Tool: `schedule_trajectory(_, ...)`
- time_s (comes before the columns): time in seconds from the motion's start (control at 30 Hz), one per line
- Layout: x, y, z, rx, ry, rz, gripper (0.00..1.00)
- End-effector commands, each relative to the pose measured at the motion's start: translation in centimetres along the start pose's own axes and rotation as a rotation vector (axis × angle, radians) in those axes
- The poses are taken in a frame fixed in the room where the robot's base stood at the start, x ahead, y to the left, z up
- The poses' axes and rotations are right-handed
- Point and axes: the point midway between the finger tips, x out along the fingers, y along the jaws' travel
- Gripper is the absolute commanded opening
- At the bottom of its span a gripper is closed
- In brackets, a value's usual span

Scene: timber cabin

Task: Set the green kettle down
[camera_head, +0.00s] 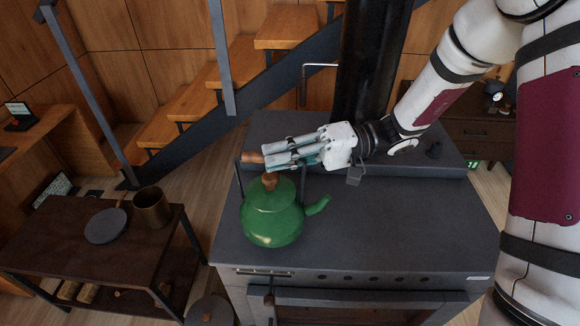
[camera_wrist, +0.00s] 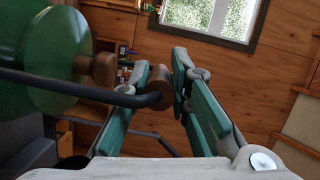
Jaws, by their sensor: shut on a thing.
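The green kettle (camera_head: 271,219) is upright over the left front of the dark stove top (camera_head: 400,235), with its spout pointing right. I cannot tell whether its base touches the surface. My gripper (camera_head: 272,155) reaches in from the right above the lid and is shut on the wooden grip of the kettle's handle. In the wrist view, my gripper (camera_wrist: 163,78) has its fingers on either side of the brown grip (camera_wrist: 160,90), and the green kettle body (camera_wrist: 45,60) fills the upper left. The kettle's underside is hidden.
The stove top right of the kettle is clear. A raised ledge and black flue pipe (camera_head: 370,65) stand behind. Stairs (camera_head: 210,80) rise behind.

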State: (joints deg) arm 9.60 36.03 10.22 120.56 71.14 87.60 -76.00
Motion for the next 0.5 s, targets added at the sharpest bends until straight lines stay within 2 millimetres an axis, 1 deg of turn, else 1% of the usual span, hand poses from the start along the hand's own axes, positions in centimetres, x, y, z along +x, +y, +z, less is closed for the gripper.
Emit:
schedule_trajectory(0.1,-0.7,0.1,-0.4,-0.002,0.0,-0.003,0.0)
schedule_trajectory(0.27,-1.2,0.1,-0.6,-0.002,0.0,-0.003,0.0)
schedule_trajectory(0.37,-1.9,0.4,-0.9,-0.002,0.001,-0.002,0.0)
schedule_trajectory(0.4,-2.1,0.7,-0.9,0.0,0.0,-0.003,0.0)
schedule_trajectory(0.5,-1.9,2.0,-0.6,0.002,-0.001,-0.004,0.0)
